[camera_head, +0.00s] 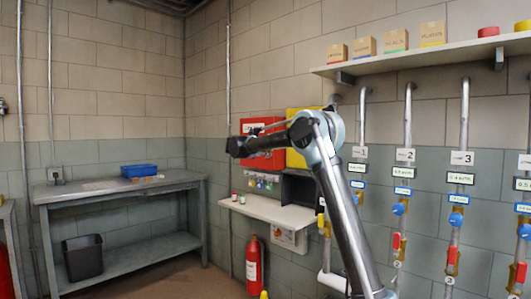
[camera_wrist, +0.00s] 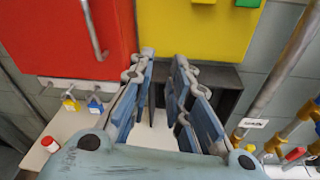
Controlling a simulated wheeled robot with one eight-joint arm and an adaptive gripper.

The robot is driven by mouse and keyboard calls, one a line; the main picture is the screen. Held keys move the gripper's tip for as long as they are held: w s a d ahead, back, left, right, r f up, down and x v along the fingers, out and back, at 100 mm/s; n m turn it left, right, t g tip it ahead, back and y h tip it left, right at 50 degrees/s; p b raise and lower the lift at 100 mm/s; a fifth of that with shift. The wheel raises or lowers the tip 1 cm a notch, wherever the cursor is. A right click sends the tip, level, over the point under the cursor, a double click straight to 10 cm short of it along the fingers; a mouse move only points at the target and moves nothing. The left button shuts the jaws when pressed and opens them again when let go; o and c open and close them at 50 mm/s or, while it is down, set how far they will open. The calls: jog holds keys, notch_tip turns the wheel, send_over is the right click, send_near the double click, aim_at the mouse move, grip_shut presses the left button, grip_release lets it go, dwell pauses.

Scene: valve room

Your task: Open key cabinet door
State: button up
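A red cabinet (camera_head: 277,162) hangs on the right wall near the corner, partly hidden by my arm. In the wrist view its red front (camera_wrist: 50,35) fills the upper left, with a grey bar handle (camera_wrist: 94,28); it looks shut. A yellow box (camera_head: 296,158) hangs to its right and shows in the wrist view (camera_wrist: 190,38). No readable label tells which is the key cabinet. My gripper (camera_wrist: 164,58) is open and empty, its fingers pointing toward the yellow front, right of the handle. In the head view my gripper (camera_head: 238,147) is before the red cabinet.
A light shelf (camera_head: 270,210) juts out below the cabinets, with tagged items (camera_wrist: 70,104) hanging above it. Valve pipes (camera_head: 404,190) line the wall at right, under a high shelf (camera_head: 440,50) with boxes. A fire extinguisher (camera_head: 254,265) stands below. A workbench (camera_head: 110,190) stands left.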

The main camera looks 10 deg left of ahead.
jog(key=w+a+n+t, duration=0.2)
jog(key=w+a+n, duration=0.1)
jog(key=a, duration=0.7)
jog(key=x, duration=1.7)
jog(key=shift+w+a+r, duration=0.1)
jog(key=shift+w+a, duration=0.15)
jog(key=shift+a, duration=0.1)
grip_shut()
